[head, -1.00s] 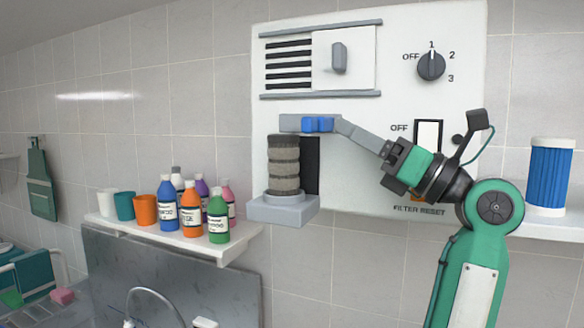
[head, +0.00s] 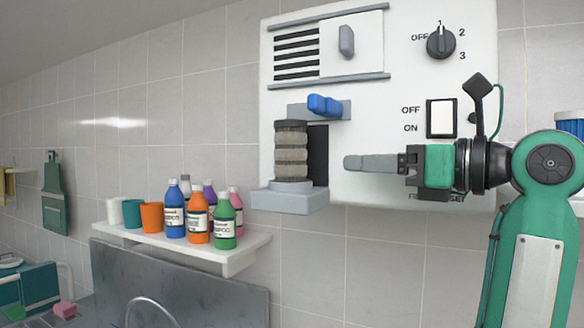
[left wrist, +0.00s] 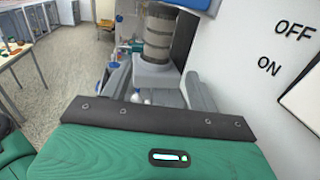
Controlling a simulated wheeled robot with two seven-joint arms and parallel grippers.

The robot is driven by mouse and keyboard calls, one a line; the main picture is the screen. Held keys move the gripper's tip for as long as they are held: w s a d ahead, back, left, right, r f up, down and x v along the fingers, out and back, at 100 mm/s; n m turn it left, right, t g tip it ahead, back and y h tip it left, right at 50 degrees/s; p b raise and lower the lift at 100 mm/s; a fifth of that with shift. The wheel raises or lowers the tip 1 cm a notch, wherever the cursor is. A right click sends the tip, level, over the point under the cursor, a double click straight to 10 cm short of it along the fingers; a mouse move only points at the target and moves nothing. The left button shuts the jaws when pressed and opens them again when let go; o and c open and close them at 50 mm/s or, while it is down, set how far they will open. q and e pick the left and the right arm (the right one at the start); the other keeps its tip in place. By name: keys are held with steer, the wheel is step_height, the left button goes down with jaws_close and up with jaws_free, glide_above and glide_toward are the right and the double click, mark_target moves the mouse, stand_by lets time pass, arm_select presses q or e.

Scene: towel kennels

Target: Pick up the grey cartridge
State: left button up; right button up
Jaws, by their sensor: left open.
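The grey cartridge (head: 291,152) is a dirty ribbed cylinder. It stands upright on a grey bracket (head: 290,201) in front of a dark slot in the white wall panel. A blue lever (head: 323,104) on a grey bar is above it. My left gripper (head: 349,163) is to the right of the cartridge at about its mid-height, apart from it and empty. In the left wrist view the cartridge (left wrist: 157,40) is ahead, between the open fingers (left wrist: 160,88) of the gripper; its top is cut off. My right gripper is not in view.
The white panel (head: 385,100) has a knob (head: 441,42) and a switch (head: 441,118). A shelf (head: 235,252) with several bottles and cups is at lower left. A blue pleated cartridge (head: 570,122) is at the right edge, partly behind my arm.

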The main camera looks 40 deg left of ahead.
mark_target(304, 158)
arm_select(q)
steer(key=a, duration=0.2)
steer(key=a+p, duration=0.1)
steer(key=a, duration=0.2)
steer(key=s+a+p, duration=0.1)
steer(key=a, duration=0.2)
steer(key=shift+s+a+r+p, duration=0.1)
steer(key=shift+a+r+p, duration=0.15)
steer(key=shift+a+p, duration=0.3)
steer(key=a, duration=0.1)
steer(key=a+p, duration=0.1)
steer(key=a, duration=0.1)
steer(key=shift+s+a+p, duration=0.25)
steer(key=shift+p, duration=0.15)
steer(key=shift+a+f, duration=0.15)
steer(key=shift+a, duration=0.25)
steer(key=shift+d, duration=0.15)
steer(key=shift+c, duration=0.2)
steer(key=c, duration=0.8)
